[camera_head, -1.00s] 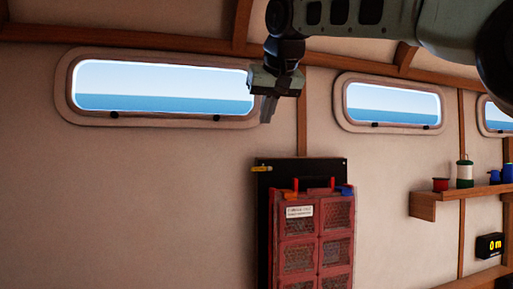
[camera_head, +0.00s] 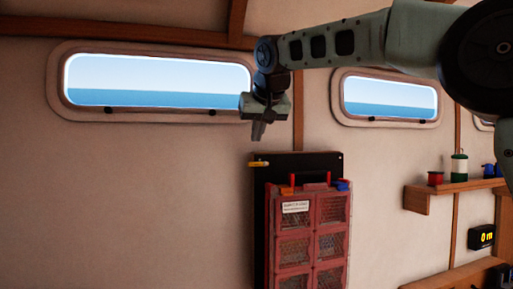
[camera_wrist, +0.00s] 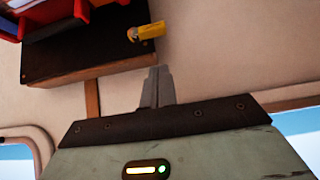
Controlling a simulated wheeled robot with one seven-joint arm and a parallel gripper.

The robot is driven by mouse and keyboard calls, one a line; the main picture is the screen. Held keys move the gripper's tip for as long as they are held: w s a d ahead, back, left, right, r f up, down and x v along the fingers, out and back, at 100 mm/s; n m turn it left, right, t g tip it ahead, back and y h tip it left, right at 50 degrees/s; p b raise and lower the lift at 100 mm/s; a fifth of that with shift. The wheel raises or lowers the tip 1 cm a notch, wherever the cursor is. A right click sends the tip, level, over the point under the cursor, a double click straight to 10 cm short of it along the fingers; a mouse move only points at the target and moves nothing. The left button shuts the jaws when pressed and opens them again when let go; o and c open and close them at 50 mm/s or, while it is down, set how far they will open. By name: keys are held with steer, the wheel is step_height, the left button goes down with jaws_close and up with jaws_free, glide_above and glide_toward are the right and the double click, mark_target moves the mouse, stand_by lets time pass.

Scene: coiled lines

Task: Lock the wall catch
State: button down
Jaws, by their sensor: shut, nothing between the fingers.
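A small yellow catch (camera_head: 259,164) sits at the upper left edge of a black wall board (camera_head: 325,161). A red case with mesh windows (camera_head: 331,212) hangs against the board, with orange and blue pieces at its top. My gripper (camera_head: 258,134) is shut and empty, pointing down a little above the catch in the head view and apart from it. In the wrist view, the closed fingertips (camera_wrist: 160,74) point towards the yellow catch (camera_wrist: 150,31), with a gap between them.
A window (camera_head: 160,80) is behind and left of my gripper, and another (camera_head: 388,99) is to the right. A wooden shelf (camera_head: 418,201) with spools stands out from the wall at right. The wall left of the board is bare.

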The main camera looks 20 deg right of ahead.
mark_target(258, 164)
steer(key=shift+w+f+p, duration=0.2)
steer(key=shift+w+f, duration=0.05)
steer(key=shift+f, duration=1)
steer(key=shift+w+f+p, duration=0.2)
steer(key=shift+f, duration=1)
steer(key=shift+w+a, duration=0.1)
steer(key=shift+p, duration=0.3)
